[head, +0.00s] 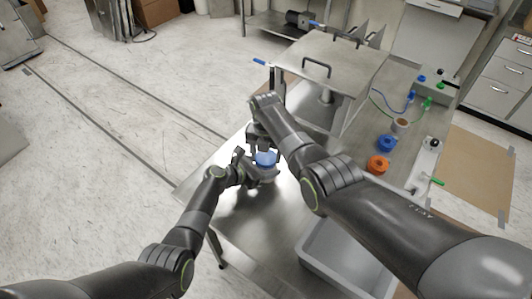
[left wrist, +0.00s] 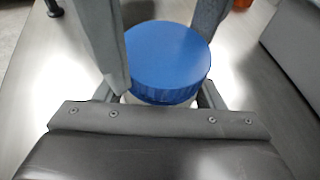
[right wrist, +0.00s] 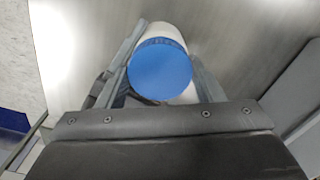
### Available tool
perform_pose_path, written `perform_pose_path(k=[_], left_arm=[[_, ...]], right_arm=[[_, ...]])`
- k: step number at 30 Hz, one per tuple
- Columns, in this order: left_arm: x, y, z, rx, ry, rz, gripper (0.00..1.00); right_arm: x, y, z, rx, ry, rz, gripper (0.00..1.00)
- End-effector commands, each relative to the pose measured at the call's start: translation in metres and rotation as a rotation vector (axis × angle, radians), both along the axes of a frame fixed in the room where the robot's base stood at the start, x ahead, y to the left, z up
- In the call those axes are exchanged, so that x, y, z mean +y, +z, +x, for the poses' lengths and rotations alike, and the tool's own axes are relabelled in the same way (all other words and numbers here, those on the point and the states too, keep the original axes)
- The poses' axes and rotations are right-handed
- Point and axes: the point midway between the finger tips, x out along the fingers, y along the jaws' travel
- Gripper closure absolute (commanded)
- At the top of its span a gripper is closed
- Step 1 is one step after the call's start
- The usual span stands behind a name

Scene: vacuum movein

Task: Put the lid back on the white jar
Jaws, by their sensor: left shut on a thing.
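The white jar (right wrist: 165,30) stands on the steel table, held by my left gripper (head: 254,172), whose fingers close around its body below the top. The blue lid (head: 265,158) is on the jar's mouth; in the left wrist view the lid (left wrist: 168,58) looks about level, with a sliver of white under its rim. I cannot tell whether it is fully seated. My right gripper (head: 264,146) is over the jar from above, its fingers apart on either side of the lid. In the right wrist view the lid (right wrist: 160,68) shows between these fingers.
A grey bin (head: 340,262) is at the table's front right. A steel box with a handle (head: 318,68) stands behind the jar. Blue (head: 387,143) and orange (head: 378,164) round parts and a brown-topped cup (head: 401,124) sit to the right. Bare table lies left of the bin.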

Motion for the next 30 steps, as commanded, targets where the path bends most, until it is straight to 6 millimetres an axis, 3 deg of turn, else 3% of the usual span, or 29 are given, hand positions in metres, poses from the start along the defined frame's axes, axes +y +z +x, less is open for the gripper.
perform_pose_path(k=[4, 11, 30], left_arm=[[0.0003, -0.0004, -0.0001, 0.001, 0.0, 0.0, 1.0], [0.0003, -0.0005, -0.0001, 0.001, 0.0, 0.0, 1.0], [0.0005, -0.0006, 0.0, 0.001, 0.001, 0.0, 1.0]], right_arm=[[-0.0002, -0.0001, 0.0, 0.0, 0.0, -0.001, 0.67], [-0.0003, -0.0002, -0.0002, 0.0, -0.118, -0.001, 0.68], [0.0001, -0.0011, -0.0004, 0.001, -1.149, -0.003, 0.68]])
